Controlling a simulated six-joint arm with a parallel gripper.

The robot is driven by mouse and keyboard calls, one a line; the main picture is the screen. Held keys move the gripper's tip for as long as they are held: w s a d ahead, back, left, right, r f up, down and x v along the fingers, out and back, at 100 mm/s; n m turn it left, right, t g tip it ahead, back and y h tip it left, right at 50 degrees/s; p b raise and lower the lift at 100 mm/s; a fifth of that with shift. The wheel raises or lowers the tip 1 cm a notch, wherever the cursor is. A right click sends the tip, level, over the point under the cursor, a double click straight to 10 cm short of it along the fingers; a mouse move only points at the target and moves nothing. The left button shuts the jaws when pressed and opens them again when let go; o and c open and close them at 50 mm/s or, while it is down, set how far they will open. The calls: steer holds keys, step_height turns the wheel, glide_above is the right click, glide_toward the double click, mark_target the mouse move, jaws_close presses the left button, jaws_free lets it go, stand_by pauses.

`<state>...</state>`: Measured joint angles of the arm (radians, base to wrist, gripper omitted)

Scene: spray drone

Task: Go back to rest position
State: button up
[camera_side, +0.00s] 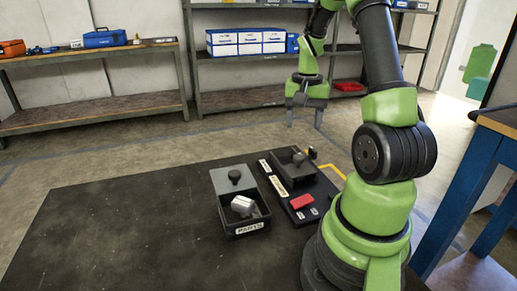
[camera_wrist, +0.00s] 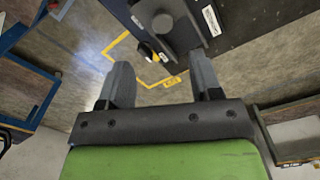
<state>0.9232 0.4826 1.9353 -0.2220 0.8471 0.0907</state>
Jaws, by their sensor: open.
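My gripper (camera_side: 304,112) hangs in the air in the side view, beyond the far edge of the dark work mat and high over the fixtures. Its two fingers point down and stand apart, with nothing between them. In the wrist view my gripper (camera_wrist: 160,85) also shows open and empty, with the floor behind the gap.
On the dark mat (camera_side: 110,220) stand a black open box (camera_side: 247,228) holding a silver-white part (camera_side: 242,205), and a black fixture plate (camera_side: 322,190) with a red block (camera_side: 301,202). A blue-legged table (camera_side: 478,190) is at right. Shelves (camera_side: 255,98) line the back wall.

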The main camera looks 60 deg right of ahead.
steer(key=w+a+r+n+t, duration=0.2)
steer(key=a+r+n, duration=0.1)
steer(key=a+r, duration=0.3)
steer(key=w+a+r+n+t, duration=0.2)
steer(key=a+r, duration=0.3)
steer(key=a, duration=0.3)
steer(key=s+a+r+n+t+y, duration=0.1)
steer(key=s+a+n, duration=0.1)
steer(key=a, duration=0.4)
steer(key=s+a+r+n+t+y, duration=0.1)
steer(key=s+a+r+n+t, duration=0.1)
steer(key=s+a, duration=0.3)
steer(key=shift+s+a+r+n, duration=0.2)
steer(key=shift+a+r+n, duration=0.1)
steer(key=shift+a+n, duration=0.3)
steer(key=shift+d, duration=0.1)
